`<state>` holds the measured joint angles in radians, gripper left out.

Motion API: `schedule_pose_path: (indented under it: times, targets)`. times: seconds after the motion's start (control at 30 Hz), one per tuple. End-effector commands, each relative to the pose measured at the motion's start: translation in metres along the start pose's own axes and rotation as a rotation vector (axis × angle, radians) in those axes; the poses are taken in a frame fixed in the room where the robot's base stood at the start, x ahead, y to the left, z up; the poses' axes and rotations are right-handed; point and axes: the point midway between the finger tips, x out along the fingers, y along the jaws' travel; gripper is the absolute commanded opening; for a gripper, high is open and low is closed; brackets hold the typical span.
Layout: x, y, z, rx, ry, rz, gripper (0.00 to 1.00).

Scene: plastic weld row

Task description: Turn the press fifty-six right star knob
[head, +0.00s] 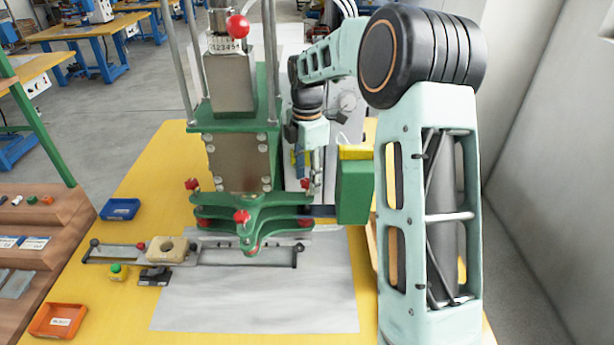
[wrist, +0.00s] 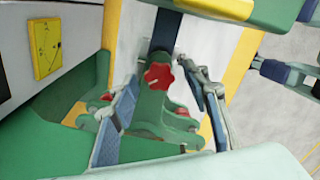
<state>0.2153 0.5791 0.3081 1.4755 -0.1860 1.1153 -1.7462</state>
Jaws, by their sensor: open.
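The press (head: 235,160) is a green machine with a flat steel front plate, standing on the yellow table. Its right star knob (head: 306,183) is small and red, on the right end of the green lower frame. My gripper (head: 308,172) is right at this knob, coming from behind and above. In the wrist view the red star knob (wrist: 158,76) shows between the two open fingertips, with a visible gap on each side. I cannot tell whether the fingertips are level with it or short of it. Another red star knob (head: 193,184) is on the left end.
More red knobs sit at the front of the frame, one in the middle (head: 241,216). A red ball (head: 237,27) is high on the press. A green box (head: 355,190) stands close right of my gripper. A sliding fixture (head: 225,256) crosses the grey sheet (head: 260,310) in front.

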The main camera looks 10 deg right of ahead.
Motion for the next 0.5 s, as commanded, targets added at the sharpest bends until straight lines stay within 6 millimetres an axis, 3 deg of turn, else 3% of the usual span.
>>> schedule_pose_path:
  times: [0.1,0.5]
  targets:
    - [0.0,0.0,0.0,0.0,0.0,0.0,0.42]
    - [-0.0002,-0.0001,0.0,0.001,0.0,0.0,0.02]
